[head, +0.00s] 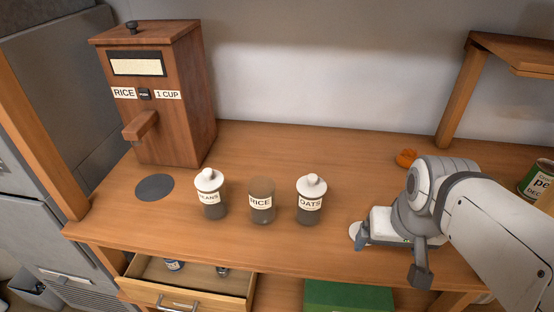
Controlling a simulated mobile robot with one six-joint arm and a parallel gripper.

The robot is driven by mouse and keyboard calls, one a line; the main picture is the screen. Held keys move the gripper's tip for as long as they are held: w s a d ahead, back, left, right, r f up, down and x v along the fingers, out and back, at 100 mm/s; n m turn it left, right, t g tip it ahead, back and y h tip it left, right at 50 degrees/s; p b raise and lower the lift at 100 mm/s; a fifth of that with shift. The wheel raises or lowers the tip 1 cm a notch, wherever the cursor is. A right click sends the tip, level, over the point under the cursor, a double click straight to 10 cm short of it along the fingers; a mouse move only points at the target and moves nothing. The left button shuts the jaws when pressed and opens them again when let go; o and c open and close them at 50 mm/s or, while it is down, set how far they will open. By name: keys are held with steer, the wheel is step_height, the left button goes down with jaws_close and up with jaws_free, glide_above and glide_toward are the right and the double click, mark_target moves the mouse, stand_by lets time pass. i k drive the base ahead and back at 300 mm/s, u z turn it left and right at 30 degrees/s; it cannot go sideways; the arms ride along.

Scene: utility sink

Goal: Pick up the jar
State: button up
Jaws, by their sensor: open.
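Three labelled jars stand upright in a row on the wooden counter. The beans jar (211,197) on the left and the oats jar (310,203) on the right have white knobbed lids. The rice jar (261,203) between them has no white lid; its top looks brown, and I cannot tell whether it is open. The task does not say which jar is meant. My gripper (390,259) is open and empty, to the right of the oats jar and apart from it, near the counter's front edge.
A wooden rice dispenser (158,95) stands at the back left, with a dark round disc (154,187) in front. An open drawer (190,280) juts out below. An orange item (405,158) and a green can (538,178) are at the right. The counter behind the jars is clear.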

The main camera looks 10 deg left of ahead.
mark_target(261, 189)
steer(key=z, duration=0.05)
steer(key=k, duration=1.05)
steer(key=u, duration=0.65)
steer(key=i, duration=1)
steer(key=z, duration=0.05)
